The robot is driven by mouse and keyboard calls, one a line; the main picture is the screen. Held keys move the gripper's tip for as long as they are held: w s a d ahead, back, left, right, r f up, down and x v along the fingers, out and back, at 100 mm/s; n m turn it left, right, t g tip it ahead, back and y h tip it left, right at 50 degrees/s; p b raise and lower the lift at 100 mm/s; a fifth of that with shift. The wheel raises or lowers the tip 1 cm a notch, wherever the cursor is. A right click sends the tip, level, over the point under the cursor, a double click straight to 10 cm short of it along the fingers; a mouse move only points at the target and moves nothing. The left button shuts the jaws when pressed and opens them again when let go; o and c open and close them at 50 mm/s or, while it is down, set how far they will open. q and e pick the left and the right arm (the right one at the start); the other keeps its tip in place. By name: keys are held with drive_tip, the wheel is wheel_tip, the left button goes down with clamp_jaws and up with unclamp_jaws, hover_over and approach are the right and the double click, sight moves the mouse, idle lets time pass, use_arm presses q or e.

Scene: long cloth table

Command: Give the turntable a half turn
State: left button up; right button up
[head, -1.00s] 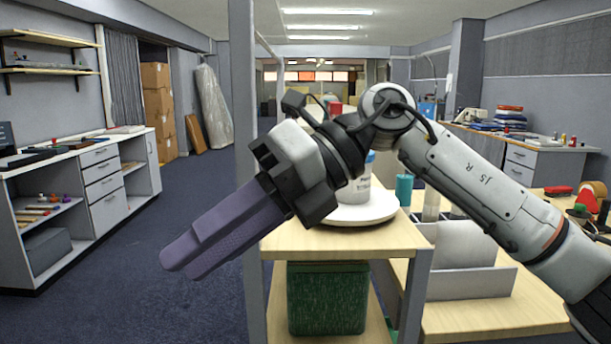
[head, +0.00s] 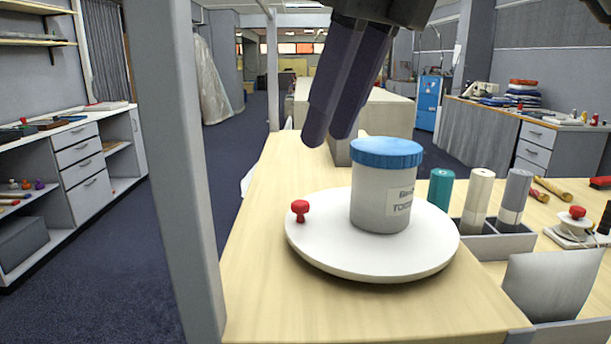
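The turntable (head: 310,246) is a round white disc lying flat on a pale wooden table top. A white jar with a blue lid and a printed label (head: 380,195) stands upright on it, right of the centre. A small red knob (head: 300,209) stands at the disc's left rim. My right gripper (head: 328,138) hangs from the top of the view, fingers pointing down and slightly left. Its dark purple fingers lie close together with nothing held, above and apart from the disc, up and right of the knob. My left gripper is not in view.
Teal, cream and grey cylinders (head: 480,194) stand in a grey holder right of the turntable. A grey post (head: 176,170) rises at the table's left edge. A grey block (head: 341,151) is behind the jar. The wood in front of the disc is bare.

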sight(300, 203)
drive_tip(key=x, duration=0.2)
drive_tip(key=b+x, duration=0.1)
drive_tip(key=x, duration=0.5)
drive_tip(key=shift+s+f, duration=0.2)
drive_tip(key=shift+s, duration=0.05)
drive_tip(key=shift+b+x, duration=0.3)
drive_tip(key=shift+x, duration=0.5)
drive_tip(key=shift+c, duration=0.5)
drive_tip(key=shift+r, duration=0.1)
clamp_jaws()
